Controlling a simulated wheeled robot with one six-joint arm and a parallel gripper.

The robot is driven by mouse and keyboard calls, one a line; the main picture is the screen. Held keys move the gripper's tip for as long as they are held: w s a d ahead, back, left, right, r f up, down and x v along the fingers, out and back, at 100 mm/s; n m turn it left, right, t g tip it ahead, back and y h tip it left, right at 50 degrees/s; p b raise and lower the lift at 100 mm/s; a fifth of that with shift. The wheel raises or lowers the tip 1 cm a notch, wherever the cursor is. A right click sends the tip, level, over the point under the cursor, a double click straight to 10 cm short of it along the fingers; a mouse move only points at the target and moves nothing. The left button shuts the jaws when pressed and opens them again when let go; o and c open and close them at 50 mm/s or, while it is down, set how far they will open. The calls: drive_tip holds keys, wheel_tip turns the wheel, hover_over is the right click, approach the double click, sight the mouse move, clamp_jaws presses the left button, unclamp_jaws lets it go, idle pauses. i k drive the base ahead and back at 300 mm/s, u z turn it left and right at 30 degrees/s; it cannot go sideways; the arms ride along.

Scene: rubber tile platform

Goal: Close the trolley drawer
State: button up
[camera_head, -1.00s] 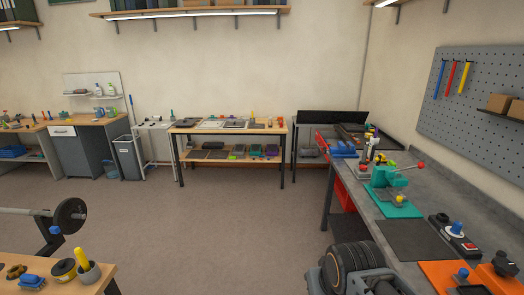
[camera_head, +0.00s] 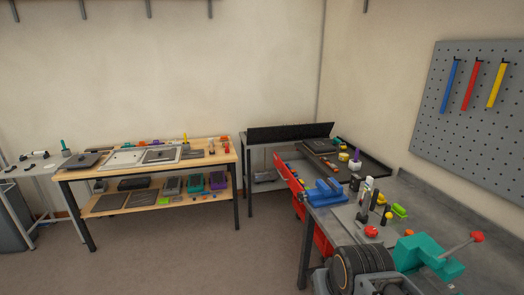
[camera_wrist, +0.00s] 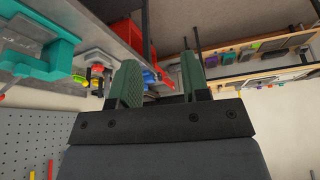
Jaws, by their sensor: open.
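A red trolley or cabinet part (camera_head: 289,174) shows past the left end of the grey workbench, its upper edge at about bench height. A second red panel (camera_head: 322,241) shows under the bench edge; I cannot tell which part is the drawer or how far it stands out. In the wrist view, which is turned over, a large red box-like part (camera_wrist: 120,38) lies beyond my fingers. My gripper (camera_wrist: 160,82) has two green fingers held apart with nothing between them. It does not touch the red parts.
The grey workbench (camera_head: 408,193) carries a blue vise (camera_head: 325,193), bottles and a teal press (camera_head: 425,255). A wooden table (camera_head: 75,173) with trays stands at the back left. A dark-topped table stands in the corner. The floor (camera_head: 190,262) between is clear.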

sight(306, 171)
drive_tip(key=z, duration=0.05)
drive_tip(key=i, duration=1.1)
drive_tip(key=u, duration=0.6)
drive_tip(key=i, duration=2.2)
drive_tip(key=z, duration=0.05)
